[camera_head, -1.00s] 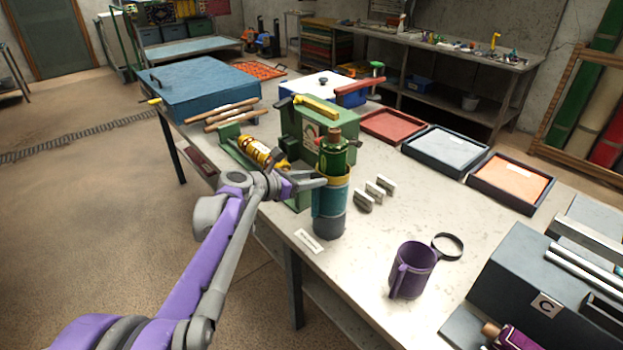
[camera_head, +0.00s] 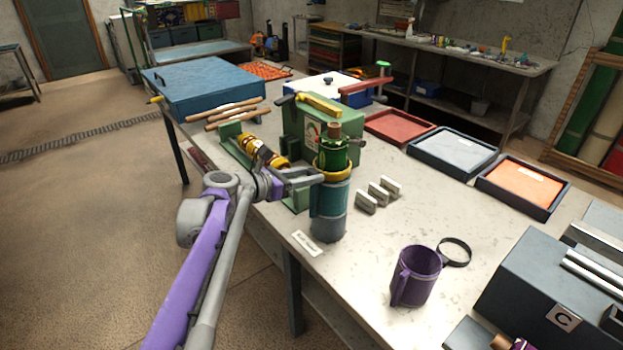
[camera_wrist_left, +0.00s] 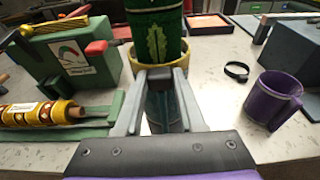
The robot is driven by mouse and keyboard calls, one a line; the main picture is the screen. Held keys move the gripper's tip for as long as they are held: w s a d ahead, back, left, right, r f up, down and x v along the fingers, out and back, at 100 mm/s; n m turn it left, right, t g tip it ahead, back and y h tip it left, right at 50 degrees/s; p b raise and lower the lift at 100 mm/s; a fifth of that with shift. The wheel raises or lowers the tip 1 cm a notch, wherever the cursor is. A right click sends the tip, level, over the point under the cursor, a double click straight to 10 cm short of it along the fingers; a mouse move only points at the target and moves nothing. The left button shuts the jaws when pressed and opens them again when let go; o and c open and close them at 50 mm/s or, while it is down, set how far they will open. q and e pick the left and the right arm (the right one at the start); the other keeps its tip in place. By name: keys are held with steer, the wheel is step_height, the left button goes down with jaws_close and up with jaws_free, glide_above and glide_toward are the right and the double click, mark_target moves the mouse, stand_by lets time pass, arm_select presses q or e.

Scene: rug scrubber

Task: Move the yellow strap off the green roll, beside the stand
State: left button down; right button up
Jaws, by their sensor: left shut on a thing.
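The green roll (camera_head: 333,147) stands upright in a teal and grey stand (camera_head: 329,213) near the table's front edge. The yellow strap (camera_head: 346,174) is a ring around the green roll, at the stand's top rim. It also shows in the left wrist view (camera_wrist_left: 202,74), around the roll just beyond my fingers. The strap's far side is hidden behind the roll. My right gripper is not in view.
A purple mug (camera_head: 415,277) and a black ring (camera_head: 454,252) lie to the right. Several small grey blocks (camera_head: 378,192) sit right of the stand. A green machine (camera_head: 297,135) and a yellow roll (camera_head: 264,153) stand close on the left. Bare tabletop lies between blocks and mug.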

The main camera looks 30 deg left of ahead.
arm_select(q)
steer(key=shift+s+r+p, duration=0.1)
steer(key=shift+r+p, duration=0.2)
steer(key=shift+r, duration=0.45)
step_height(320, 180, up, 15)
steer(key=p, duration=0.8)
steer(key=shift+r, duration=0.15)
stand_by(0.3)
stand_by(0.5)
